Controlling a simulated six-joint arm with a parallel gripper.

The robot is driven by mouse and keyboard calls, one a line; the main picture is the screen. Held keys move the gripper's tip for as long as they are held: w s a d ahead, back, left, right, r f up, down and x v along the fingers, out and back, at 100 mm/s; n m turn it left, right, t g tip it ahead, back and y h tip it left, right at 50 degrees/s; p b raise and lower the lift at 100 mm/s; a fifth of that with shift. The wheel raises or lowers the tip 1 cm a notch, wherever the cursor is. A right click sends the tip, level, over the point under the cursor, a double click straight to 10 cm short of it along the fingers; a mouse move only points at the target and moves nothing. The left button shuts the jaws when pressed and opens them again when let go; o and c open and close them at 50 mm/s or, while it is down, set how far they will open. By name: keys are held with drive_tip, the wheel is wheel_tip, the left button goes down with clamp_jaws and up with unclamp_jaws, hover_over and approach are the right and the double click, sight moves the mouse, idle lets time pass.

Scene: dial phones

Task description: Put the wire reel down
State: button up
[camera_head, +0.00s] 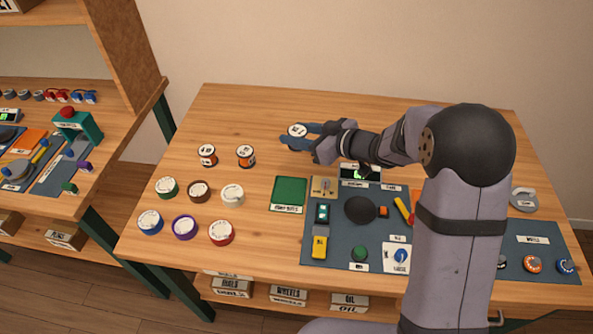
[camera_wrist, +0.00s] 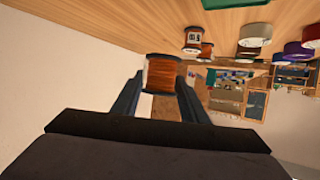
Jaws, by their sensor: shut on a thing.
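A wire reel with a white top label (camera_head: 297,130) is held between the two fingers of my gripper (camera_head: 296,137), near the back of the wooden table (camera_head: 230,110). In the wrist view the reel (camera_wrist: 160,74) shows copper-brown windings between dark flanges, and the fingers (camera_wrist: 156,88) press on it from both sides. The reel looks upright. I cannot tell whether its base touches the table. Two similar orange reels, one at the left (camera_head: 207,155) and one closer (camera_head: 245,155), stand on the table to the left of my gripper.
Several round coloured containers, among them a white one (camera_head: 232,194) and a red one (camera_head: 221,232), stand at the front left. A green pad (camera_head: 289,193) and a dark mat (camera_head: 335,255) with tools lie to the right. Bare wood surrounds the held reel at the back.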

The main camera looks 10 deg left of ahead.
drive_tip(key=shift+s+a+r, duration=0.1)
drive_tip(key=shift+s+a, duration=0.05)
drive_tip(key=shift+s, duration=0.1)
drive_tip(key=shift+w+f, duration=0.1)
drive_tip(key=shift+f, duration=4.95)
drive_tip(key=shift+f+b, duration=0.25)
drive_tip(key=shift+b, duration=0.1)
drive_tip(key=o, duration=1.1)
drive_tip(key=shift+r, duration=0.35)
drive_tip(key=v, duration=1.2)
drive_tip(key=shift+f, duration=0.1)
